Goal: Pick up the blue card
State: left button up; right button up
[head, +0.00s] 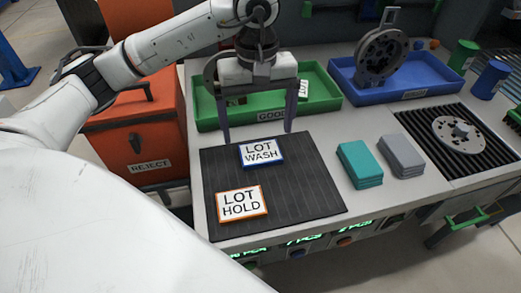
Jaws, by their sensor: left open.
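The blue card (261,152) is a white card with a blue border that reads "LOT WASH". It lies flat on the dark ribbed mat (290,195), near the mat's back edge. My left gripper (258,138) is open, pointing down, with its two fingers spread above and slightly behind the card. It appears empty and apart from the card. An orange-bordered card (241,203) that reads "LOT HOLD" lies on the mat nearer the front left. My right gripper is not in view.
A green tray (325,100) marked "GOOD" stands behind the mat. A blue tray (415,93) holds a round metal part (381,52). Teal pads (359,164) and grey pads (401,155) are stacked at right. An orange "REJECT" bin (135,145) stands left of the bench.

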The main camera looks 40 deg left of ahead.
aim_at(260, 150)
pick_arm(q)
jog(key=f, duration=0.5)
jog(key=shift+s+d, duration=0.2)
jog(key=shift+d, duration=0.2)
jog(key=c, duration=1.1)
